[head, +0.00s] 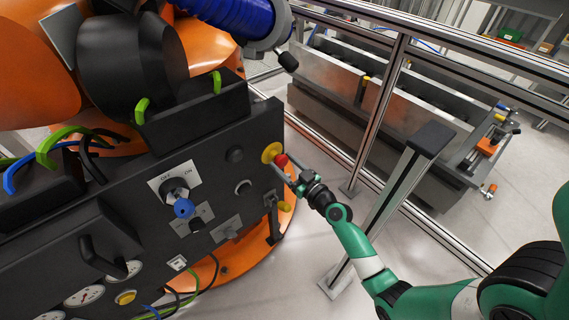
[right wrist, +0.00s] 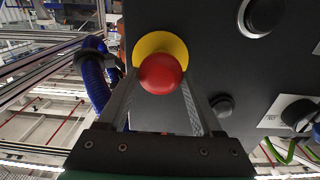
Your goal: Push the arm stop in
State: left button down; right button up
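The arm stop is a red mushroom button (head: 281,160) on a yellow round base (head: 268,150), at the right end of the dark control panel (head: 235,195). In the right wrist view the red button (right wrist: 161,74) stands out in front of its yellow base (right wrist: 152,43). My right gripper (head: 287,174) is at the button, coming from the lower right. In the right wrist view its two fingers (right wrist: 158,92) are apart, one on each side of the red button. I cannot tell whether they touch it. My left gripper is not in view.
The panel also carries a blue-handled rotary switch (head: 183,208), black knobs, gauges (head: 84,296) and a yellow button (head: 125,297). A metal post (head: 385,205) and fence rails stand right of the panel, close to my right arm. A thick blue hose (head: 235,15) hangs above.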

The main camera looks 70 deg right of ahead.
grip_shut()
